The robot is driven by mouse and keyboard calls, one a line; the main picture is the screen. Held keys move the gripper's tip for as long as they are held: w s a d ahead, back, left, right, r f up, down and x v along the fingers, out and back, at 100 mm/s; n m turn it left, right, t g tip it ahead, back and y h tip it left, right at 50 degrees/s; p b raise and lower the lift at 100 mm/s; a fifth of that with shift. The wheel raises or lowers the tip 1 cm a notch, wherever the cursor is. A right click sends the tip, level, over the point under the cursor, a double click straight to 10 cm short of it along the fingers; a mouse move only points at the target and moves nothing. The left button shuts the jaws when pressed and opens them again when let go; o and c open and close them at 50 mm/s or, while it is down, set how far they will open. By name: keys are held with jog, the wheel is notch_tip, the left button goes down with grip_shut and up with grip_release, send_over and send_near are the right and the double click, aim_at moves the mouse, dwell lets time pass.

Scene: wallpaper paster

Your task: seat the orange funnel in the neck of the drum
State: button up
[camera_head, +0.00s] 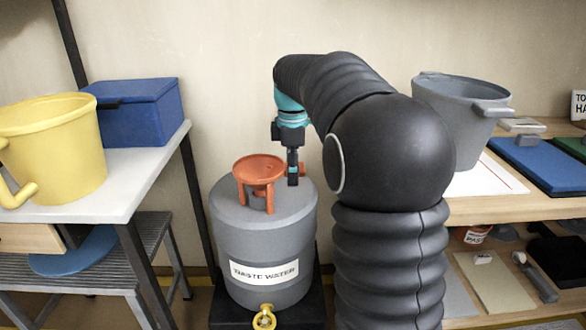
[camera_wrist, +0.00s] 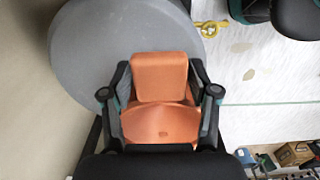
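The orange funnel (camera_head: 259,170), a bowl with legs below it, is upright over the top of the grey drum (camera_head: 262,235) labelled "WASTE WATER". My gripper (camera_head: 293,178) points down at the funnel's right side. In the wrist view, my gripper (camera_wrist: 160,92) has its fingers against both sides of an orange part of the funnel (camera_wrist: 160,76), apparently its grip tab. The drum's grey top (camera_wrist: 95,50) shows behind it.
A yellow tap (camera_head: 264,318) sticks out at the drum's front. A table (camera_head: 150,160) on the left bears a yellow bucket (camera_head: 60,150) and blue box (camera_head: 140,112). A wooden bench (camera_head: 530,207) on the right bears a grey bucket (camera_head: 455,115). The wall is close behind.

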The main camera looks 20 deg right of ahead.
jog(key=shift+o, duration=0.4)
notch_tip(320, 180, up, 12)
dwell(0.5)
dwell(0.3)
jog(key=s+a+f+m+t, duration=0.1)
jog(key=s+a+f+m, duration=0.15)
jog(key=s, duration=0.45)
jog(key=s+a+f+m+t, duration=0.1)
jog(key=s+a+m+t, duration=0.1)
jog(key=s+m, duration=0.35)
jog(key=s+a+f+m+t, duration=0.2)
jog(key=s+f+m, duration=0.4)
jog(key=s+f, duration=0.7)
jog(key=s, duration=0.2)
jog(key=shift+s+a+f+t, duration=0.15)
jog(key=shift+s+a+t, duration=0.15)
jog(key=shift+a, duration=0.1)
